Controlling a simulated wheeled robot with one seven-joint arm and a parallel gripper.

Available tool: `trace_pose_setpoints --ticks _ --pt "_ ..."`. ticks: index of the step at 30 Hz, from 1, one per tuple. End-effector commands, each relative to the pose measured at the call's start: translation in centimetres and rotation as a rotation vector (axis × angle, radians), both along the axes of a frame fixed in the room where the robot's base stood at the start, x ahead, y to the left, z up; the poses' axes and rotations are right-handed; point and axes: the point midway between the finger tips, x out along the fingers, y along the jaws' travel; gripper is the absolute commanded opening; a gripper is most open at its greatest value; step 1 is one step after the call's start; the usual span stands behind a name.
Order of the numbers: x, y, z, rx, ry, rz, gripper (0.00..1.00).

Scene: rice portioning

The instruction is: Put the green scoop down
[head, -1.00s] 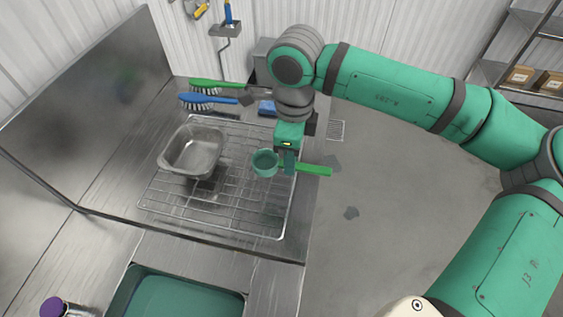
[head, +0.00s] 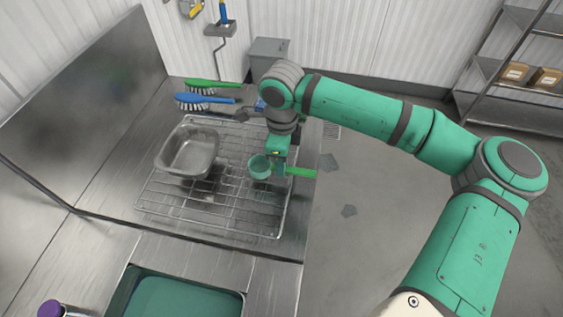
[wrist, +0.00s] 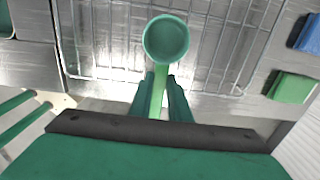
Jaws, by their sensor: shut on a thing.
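The green scoop (head: 260,167) has a round cup and a bright green handle (head: 301,172) pointing right in the head view. My gripper (head: 278,170) is shut on the handle close to the cup, pointing down. The cup is over the right part of the wire rack (head: 213,224); I cannot tell whether it touches the rack. In the wrist view the scoop cup (wrist: 166,39) faces the camera and looks empty, with the handle running down between the two fingers (wrist: 162,85).
A steel pan (head: 187,151) stands on the rack, left of the scoop. Blue (head: 205,100) and green (head: 212,84) brushes lie behind it. A sink (head: 185,296) with greenish water is in front. The counter's right edge is close to the gripper.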

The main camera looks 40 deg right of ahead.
Motion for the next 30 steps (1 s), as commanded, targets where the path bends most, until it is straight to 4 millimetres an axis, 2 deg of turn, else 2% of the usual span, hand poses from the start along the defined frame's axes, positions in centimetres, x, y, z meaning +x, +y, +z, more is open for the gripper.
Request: trace_pose_setpoints --ticks 6,7,9,20,23,30 --pt "0.0 0.0 -0.2 0.000 0.000 0.000 0.00" --pt "0.0 0.0 -0.3 0.001 -0.001 0.000 0.19" --pt "0.0 0.0 -0.2 0.001 -0.001 0.000 0.35" --pt "0.0 0.0 0.0 0.000 0.000 0.000 0.35" --pt "0.0 -0.1 0.9 -0.001 -0.001 -0.001 0.35" --pt "0.0 -0.1 5.4 -0.003 -0.001 -0.001 0.35"
